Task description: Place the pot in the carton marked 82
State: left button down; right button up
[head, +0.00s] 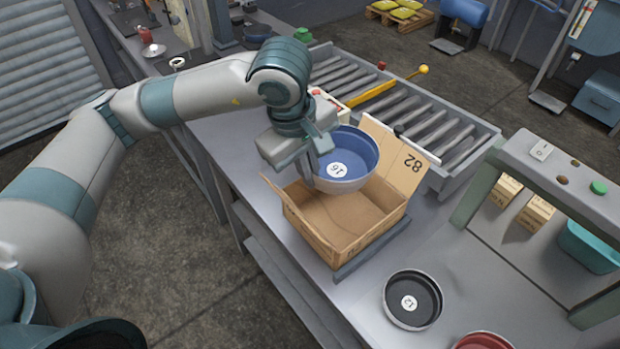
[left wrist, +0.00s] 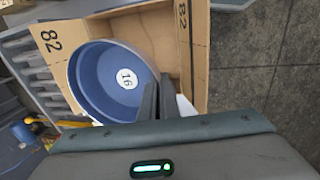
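A blue pot (head: 352,162) with a round label reading 16 is held tilted above the open cardboard carton (head: 345,222). The carton flap (head: 399,160) carries the number 82. My left gripper (head: 318,163) is shut on the pot's near-left rim. In the left wrist view the two fingers (left wrist: 158,100) pinch the rim of the pot (left wrist: 105,80). The carton (left wrist: 200,55) there lies behind and beside the pot, with 82 on its flap and side. The carton's visible inside looks empty; the pot hides part of it. My right gripper is not in view.
A black round pan (head: 412,299) with a label stands on the table right of the carton. A red pan (head: 483,341) is cut off at the bottom edge. A roller conveyor (head: 440,128) runs behind the carton. A grey frame with buttons (head: 560,170) stands at the right.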

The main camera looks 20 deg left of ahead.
pick_arm(q)
jog(key=shift+w+a+f, duration=0.1)
jog(key=shift+w+f, duration=0.1)
jog(key=shift+f+p, duration=0.35)
jog(key=shift+p, duration=0.05)
jog(key=x, duration=0.1)
jog(key=p+x, duration=0.1)
jog(key=x, duration=0.1)
jog(key=shift+s+a+f, duration=0.15)
jog(key=shift+s, duration=0.1)
jog(key=shift+f, duration=0.2)
jog(key=shift+f+b, duration=0.45)
jog(key=shift+b, duration=0.5)
